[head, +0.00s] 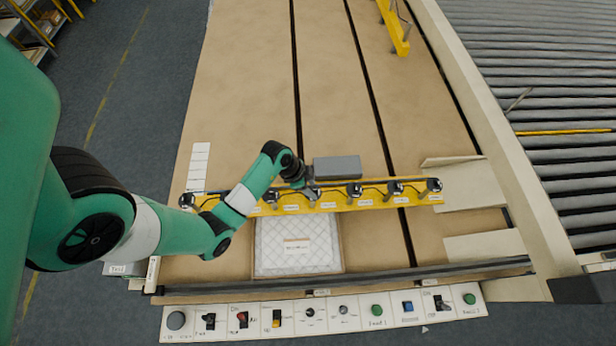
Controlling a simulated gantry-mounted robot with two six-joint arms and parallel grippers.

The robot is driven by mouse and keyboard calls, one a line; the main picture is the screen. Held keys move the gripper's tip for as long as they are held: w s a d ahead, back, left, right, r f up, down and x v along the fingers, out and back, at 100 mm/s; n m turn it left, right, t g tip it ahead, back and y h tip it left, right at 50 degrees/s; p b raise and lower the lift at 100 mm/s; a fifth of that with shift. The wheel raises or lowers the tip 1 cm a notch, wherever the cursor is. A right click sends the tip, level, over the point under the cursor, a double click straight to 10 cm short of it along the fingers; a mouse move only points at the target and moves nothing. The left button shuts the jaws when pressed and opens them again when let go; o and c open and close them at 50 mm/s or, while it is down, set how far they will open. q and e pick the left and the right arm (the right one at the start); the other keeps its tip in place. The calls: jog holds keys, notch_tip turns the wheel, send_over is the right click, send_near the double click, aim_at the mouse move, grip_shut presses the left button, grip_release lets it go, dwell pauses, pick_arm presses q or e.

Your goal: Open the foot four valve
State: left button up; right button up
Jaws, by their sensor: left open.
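A yellow bar (375,197) runs across the tan table and carries several small dark valve units with white labels. The label text is too small to read, so I cannot tell which valve is foot four. Valve units show at the right end (433,186), beside it (394,188) and near the middle (354,190). My right gripper is not in view.
A control panel (320,316) with several knobs and buttons lines the front edge. A roller conveyor (550,90) is at the right. The table behind is mostly clear.

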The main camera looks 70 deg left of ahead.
pick_arm(q)
jog(key=v, duration=1.1)
jog(key=shift+r, duration=0.2)
